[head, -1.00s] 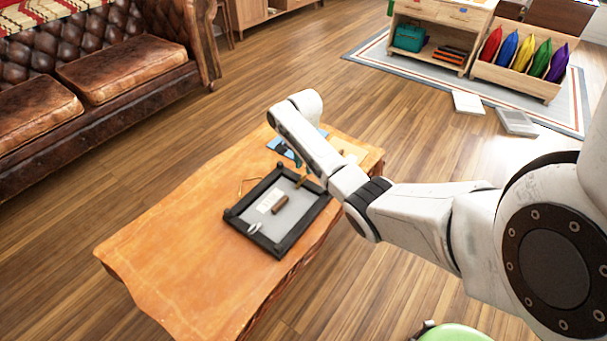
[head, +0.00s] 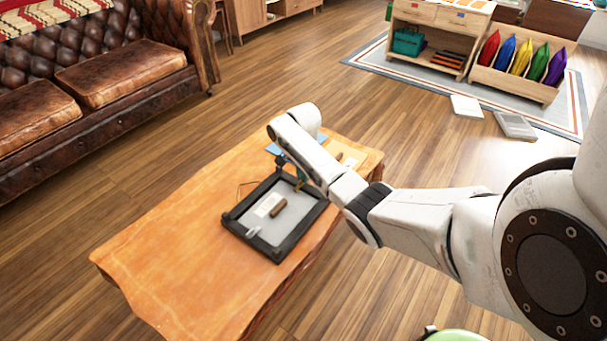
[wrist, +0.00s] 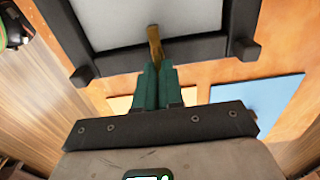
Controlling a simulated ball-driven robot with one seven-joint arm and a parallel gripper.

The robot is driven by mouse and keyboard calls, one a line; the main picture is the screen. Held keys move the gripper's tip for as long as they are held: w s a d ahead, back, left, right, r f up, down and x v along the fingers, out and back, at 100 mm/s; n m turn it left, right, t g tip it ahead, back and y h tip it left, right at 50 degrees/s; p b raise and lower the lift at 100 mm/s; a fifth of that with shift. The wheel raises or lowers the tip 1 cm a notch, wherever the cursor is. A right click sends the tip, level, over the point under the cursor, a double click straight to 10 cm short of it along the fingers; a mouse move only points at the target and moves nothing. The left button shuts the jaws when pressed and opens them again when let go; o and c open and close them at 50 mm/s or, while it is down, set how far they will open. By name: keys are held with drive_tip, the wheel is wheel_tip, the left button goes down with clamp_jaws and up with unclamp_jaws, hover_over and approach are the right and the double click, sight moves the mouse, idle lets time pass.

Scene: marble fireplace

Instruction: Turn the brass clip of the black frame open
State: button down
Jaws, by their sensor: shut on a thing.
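The black frame (head: 287,247) lies on the wooden table with its grey back up. A brown piece and a pale label lie on that back. In the wrist view the frame's near bar (wrist: 205,49) runs across the top. The brass clip (wrist: 155,42) stands out over the inner edge of this bar, its long end towards the grey panel. My gripper (wrist: 155,68) has its green fingers shut on the near end of the clip. The fingers hide that end. In the head view my gripper (head: 300,184) is at the frame's far right side, partly hidden by my arm.
A blue sheet (wrist: 258,97) lies on the table (head: 170,265) beside the frame. Block-like feet stick out at the frame's corners. The table's near left part is clear. A brown leather sofa (head: 95,75) stands at the left.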

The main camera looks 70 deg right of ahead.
idle(0.5)
drive_tip(key=n+p, duration=0.2)
drive_tip(key=n, duration=0.1)
drive_tip(key=shift+w+r, duration=0.1)
drive_tip(key=shift+w, duration=0.05)
drive_tip(key=n, duration=0.1)
drive_tip(key=n+p, duration=0.1)
drive_tip(key=n, duration=0.1)
drive_tip(key=n+p, duration=0.1)
drive_tip(key=n, duration=0.1)
drive_tip(key=shift+w, duration=0.25)
drive_tip(key=n, duration=0.3)
drive_tip(key=n+p, duration=0.1)
drive_tip(key=n, duration=0.1)
drive_tip(key=shift+w+a+n+p, duration=0.2)
drive_tip(key=shift+n+p, duration=0.1)
drive_tip(key=shift+n, duration=0.1)
drive_tip(key=shift+a+n+p, duration=0.15)
drive_tip(key=shift+n+p, duration=0.15)
drive_tip(key=shift+n, duration=1.6)
drive_tip(key=c, duration=1.3)
unclamp_jaws()
drive_tip(key=shift+o, duration=0.2)
